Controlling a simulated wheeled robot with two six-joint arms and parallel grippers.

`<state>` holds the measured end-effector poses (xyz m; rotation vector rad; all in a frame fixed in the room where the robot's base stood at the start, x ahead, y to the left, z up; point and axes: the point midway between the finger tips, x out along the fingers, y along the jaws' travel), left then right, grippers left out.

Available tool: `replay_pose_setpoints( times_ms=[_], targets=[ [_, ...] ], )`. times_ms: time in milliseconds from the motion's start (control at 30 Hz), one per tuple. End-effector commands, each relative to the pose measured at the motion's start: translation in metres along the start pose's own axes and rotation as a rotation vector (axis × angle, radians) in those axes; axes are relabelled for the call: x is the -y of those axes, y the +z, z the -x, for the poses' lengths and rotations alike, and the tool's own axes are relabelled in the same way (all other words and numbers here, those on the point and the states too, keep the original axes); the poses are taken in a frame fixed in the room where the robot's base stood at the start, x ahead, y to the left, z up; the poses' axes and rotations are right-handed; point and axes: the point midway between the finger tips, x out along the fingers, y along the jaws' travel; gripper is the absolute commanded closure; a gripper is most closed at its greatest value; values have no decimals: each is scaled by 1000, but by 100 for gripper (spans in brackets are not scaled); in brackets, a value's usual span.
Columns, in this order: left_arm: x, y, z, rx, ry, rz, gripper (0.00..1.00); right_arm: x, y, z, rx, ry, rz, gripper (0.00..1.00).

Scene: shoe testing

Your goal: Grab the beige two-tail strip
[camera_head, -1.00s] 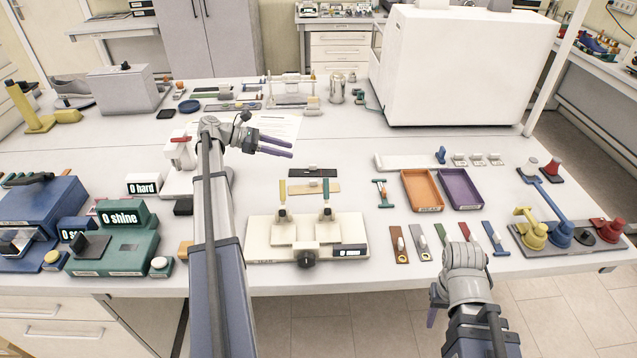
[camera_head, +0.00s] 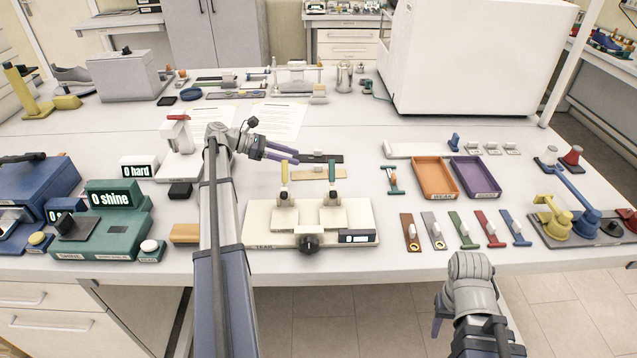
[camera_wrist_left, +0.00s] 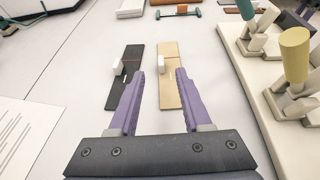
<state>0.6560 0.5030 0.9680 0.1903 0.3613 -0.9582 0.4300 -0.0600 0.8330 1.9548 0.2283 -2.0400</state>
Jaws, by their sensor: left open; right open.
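The beige two-tail strip (camera_head: 312,174) lies flat on the table behind the white machine with two clamps. My left gripper (camera_head: 282,152) is open and empty.
A dark strip (camera_head: 322,158) lies just behind the beige one. The white tear machine (camera_head: 262,229), with yellow-topped and green-topped clamps, stands in front. A teal tool (camera_head: 392,180) and orange tray (camera_head: 434,176) lie to the right. Paper sheets (camera_head: 276,121) lie behind.

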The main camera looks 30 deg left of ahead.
Motion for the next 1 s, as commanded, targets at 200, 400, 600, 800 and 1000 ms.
replay_pose_setpoints(
  times_ms=[200, 400, 600, 800, 1000],
  targets=[
    [0, -4, -3, 0, 0, 0, 51, 0, 0, -4, 0, 0, 0, 52],
    [1, -6, -21, 0, -3, -1, 51, 1, -1, -13, 0, 0, 0, 52],
    [0, -4, -28, 0, 0, 0, 51, 1, -1, -15, 0, 0, 0, 52],
    [1, -10, -44, 0, -2, 0, 51, 2, -2, -26, 0, 0, 0, 52],
    [2, -13, -73, 0, -2, -1, 51, 4, -2, -40, 0, 0, 0, 52]
  ],
)
